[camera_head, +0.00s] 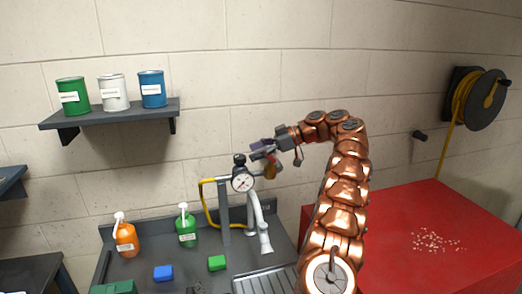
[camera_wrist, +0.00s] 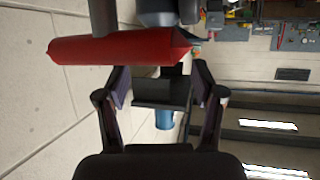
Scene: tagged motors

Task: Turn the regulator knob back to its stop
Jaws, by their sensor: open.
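The regulator (camera_head: 243,182) has a round white gauge and stands on a grey post at the back of the dark bench. Its black knob (camera_head: 239,160) is on top, above the gauge. My gripper (camera_head: 257,150) is open, close to the right of the knob and slightly higher; I cannot tell whether they touch. In the wrist view my gripper's fingers (camera_wrist: 160,88) are spread, with a dark block showing between them that I cannot identify. A red bar with a pointed end (camera_wrist: 120,46) lies across that view beyond the fingers; its link to the regulator is unclear.
A yellow hose (camera_head: 206,205) and a white pipe (camera_head: 257,220) run by the post. An orange bottle (camera_head: 125,238) and a green bottle (camera_head: 187,228) stand left. A wall shelf (camera_head: 112,117) holds three cans. A red table (camera_head: 400,235) is at right.

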